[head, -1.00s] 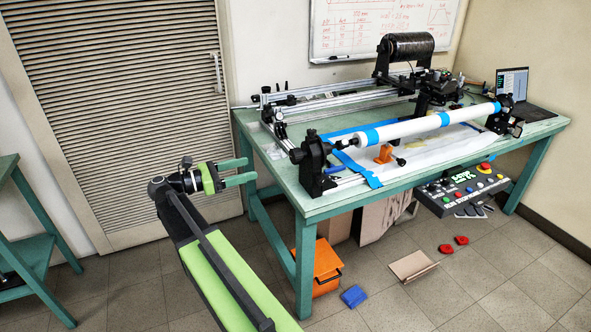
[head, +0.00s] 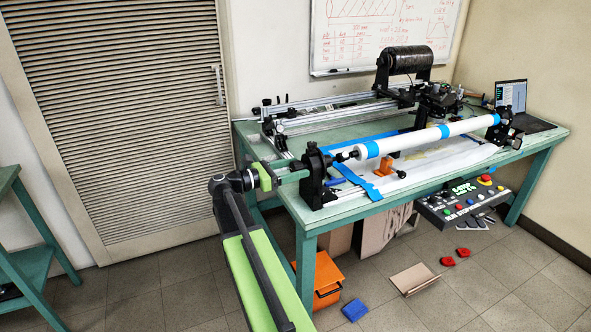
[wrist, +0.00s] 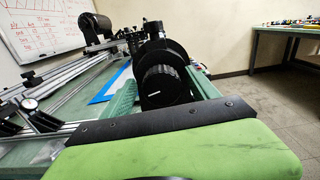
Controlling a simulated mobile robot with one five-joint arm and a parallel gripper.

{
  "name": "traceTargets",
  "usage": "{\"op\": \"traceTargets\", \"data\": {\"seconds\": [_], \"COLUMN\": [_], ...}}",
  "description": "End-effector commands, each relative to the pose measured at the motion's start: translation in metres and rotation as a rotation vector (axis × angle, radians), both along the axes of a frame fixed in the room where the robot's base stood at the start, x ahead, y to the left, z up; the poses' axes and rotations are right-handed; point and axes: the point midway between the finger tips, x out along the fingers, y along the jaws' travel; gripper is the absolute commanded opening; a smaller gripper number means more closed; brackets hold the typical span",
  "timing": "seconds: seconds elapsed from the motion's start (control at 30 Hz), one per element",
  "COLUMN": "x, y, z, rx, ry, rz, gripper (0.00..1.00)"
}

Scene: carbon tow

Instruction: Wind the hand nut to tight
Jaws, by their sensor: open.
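The hand nut shows as a round black ribbed knob (wrist: 163,86) with a white mark on its face, on the near end of the black headstock (head: 316,172). My gripper (head: 298,173) is at the left side of this headstock. In the wrist view its teal fingers reach forward, the left one (wrist: 121,106) beside the knob on the left, the other partly hidden at the right. The jaws are open with the knob between them; I cannot tell whether either finger touches it. In the head view the knob is hidden by the gripper.
A white mandrel (head: 425,136) with blue bands runs from the headstock across the green table. An orange stand (head: 383,168) is below it. A black spool (head: 408,62) and rails (head: 340,113) are behind. A button panel (head: 462,200) hangs at the table's front.

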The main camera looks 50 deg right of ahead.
Motion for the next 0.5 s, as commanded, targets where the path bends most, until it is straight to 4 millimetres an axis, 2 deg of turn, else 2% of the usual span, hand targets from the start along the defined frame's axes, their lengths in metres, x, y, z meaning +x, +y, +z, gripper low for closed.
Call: {"op": "traceTargets", "data": {"seconds": [0.33, 0.5], "x": [-0.0030, -0.0030], "y": [-0.0067, -0.0067], "z": [-0.0001, -0.0001], "rx": [0.000, 0.000], "ry": [0.000, 0.000], "rz": [-0.001, -0.001], "gripper": [0.69, 0.48]}}
